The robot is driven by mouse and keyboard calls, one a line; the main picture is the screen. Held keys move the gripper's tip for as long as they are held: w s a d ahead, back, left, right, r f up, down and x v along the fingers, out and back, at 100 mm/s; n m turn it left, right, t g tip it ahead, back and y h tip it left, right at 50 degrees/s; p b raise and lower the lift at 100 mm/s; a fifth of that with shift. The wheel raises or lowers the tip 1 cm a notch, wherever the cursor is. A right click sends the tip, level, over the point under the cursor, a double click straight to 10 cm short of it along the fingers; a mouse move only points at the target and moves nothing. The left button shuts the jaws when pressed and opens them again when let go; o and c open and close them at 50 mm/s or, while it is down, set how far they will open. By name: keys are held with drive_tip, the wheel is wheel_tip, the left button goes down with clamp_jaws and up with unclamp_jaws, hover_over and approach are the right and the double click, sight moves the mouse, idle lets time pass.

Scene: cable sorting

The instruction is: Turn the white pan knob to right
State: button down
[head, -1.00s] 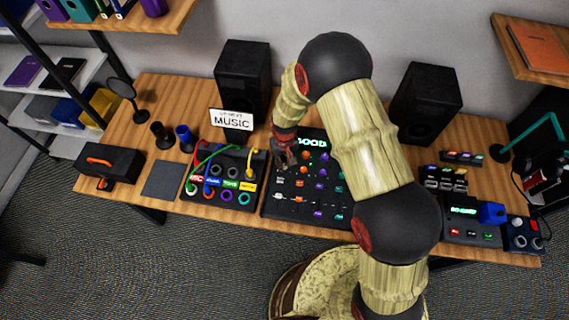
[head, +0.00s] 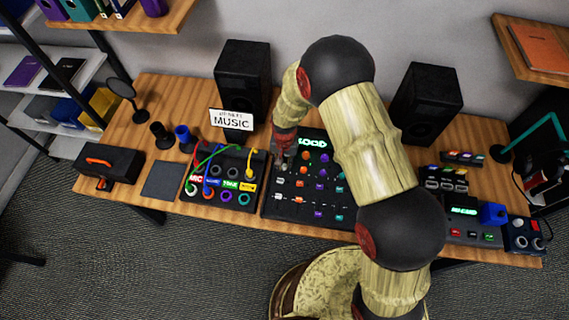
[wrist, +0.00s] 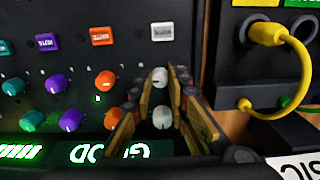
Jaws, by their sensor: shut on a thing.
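The black mixer (head: 270,205) stands in the middle of the desk. In the wrist view, its white column holds two white knobs, one closer to the white button (wrist: 162,42) and one closer to the lit screen. My gripper (wrist: 158,76) reaches down over this column, with a finger on each side. Its tips are closed about the white knob (wrist: 158,79) nearer the button. The other white knob (wrist: 162,118) shows between the fingers, closer to the screen. In the head view, my gripper (head: 284,160) is over the mixer's left column and largely hides the knobs there.
Orange knobs (wrist: 105,80), purple knobs (wrist: 55,84) and teal knobs (wrist: 13,86) stand in columns beside the white one. A patch box (head: 186,193) with coloured cables lies just left of the mixer. Black speakers (head: 243,75) stand behind.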

sight(284, 166)
idle(0.3)
drive_tip(key=c, duration=1.7)
unclamp_jaws()
drive_tip(key=shift+c, duration=0.2)
drive_tip(key=shift+o, duration=0.3)
wheel_tip(284, 166, up, 12)
